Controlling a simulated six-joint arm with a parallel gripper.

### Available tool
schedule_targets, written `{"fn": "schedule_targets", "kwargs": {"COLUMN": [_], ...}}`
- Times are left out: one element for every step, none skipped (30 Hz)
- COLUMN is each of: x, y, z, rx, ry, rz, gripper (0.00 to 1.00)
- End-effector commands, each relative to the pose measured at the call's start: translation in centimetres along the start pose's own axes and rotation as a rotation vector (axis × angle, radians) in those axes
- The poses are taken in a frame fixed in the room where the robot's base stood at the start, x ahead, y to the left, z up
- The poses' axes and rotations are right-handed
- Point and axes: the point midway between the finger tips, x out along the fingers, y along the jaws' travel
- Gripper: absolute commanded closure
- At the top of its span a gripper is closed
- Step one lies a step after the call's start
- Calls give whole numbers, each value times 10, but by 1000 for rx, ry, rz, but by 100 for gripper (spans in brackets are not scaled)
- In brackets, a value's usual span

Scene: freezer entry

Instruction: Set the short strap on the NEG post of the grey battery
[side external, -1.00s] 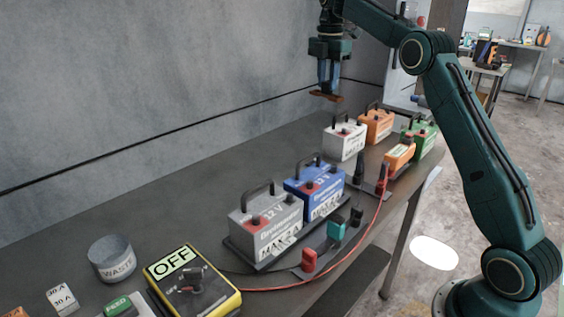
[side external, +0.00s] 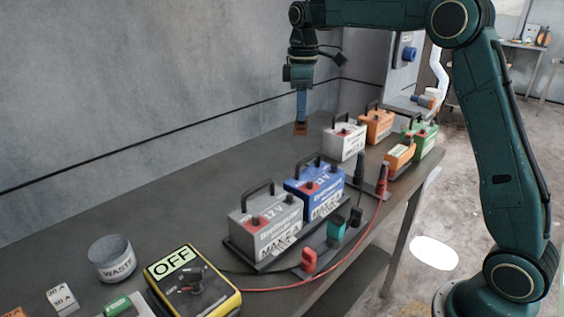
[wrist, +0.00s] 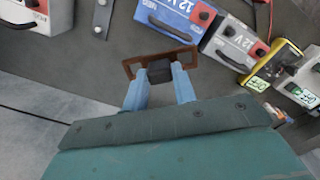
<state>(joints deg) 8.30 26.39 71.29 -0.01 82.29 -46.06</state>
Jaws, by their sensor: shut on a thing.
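My gripper (side external: 301,121) is shut on a short brown strap (side external: 300,129), held in the air behind the blue battery and well above the bench. In the wrist view the strap (wrist: 135,65) is a flat copper-brown bar, with the gripper (wrist: 160,75) closed on its dark middle block. The grey battery (side external: 266,225) stands front left on a black tray, with a black handle and a red post cap. It also shows in the wrist view (wrist: 226,42), right of the strap. The blue battery (side external: 314,187) stands beside it. I cannot read the NEG mark.
White, orange and green batteries stand farther back. Bench between wall and batteries is clear.

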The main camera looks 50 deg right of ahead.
Motion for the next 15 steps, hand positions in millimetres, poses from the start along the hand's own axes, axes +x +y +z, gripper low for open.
{"fn": "schedule_targets", "kwargs": {"x": [2,4,6,7,9,11,12,14,16,18,20,22,24,26,28], "y": [-9,-14,-20,-25,-30,-36,-41,-45,-51,-56,-61,-67,-72,-77,-83], "z": [-1,-2,-3,-3,-3,-4,-4,-4,-4,-4,-4,-3,-3,-2,-2], "rx": [37,62,96,121,147,181,206,231,266,291,316,350,376,401,433], "ry": [0,-1,0,0,-1,0,0,0,0,-1,0,0,-1,0,0], "rz": [0,-1,0,0,-1,0,0,0,0,-1,0,0,-1,0,0], "gripper": [98,98,98,98,98,98,98,98,98,98,98,98,98,98,98]}}
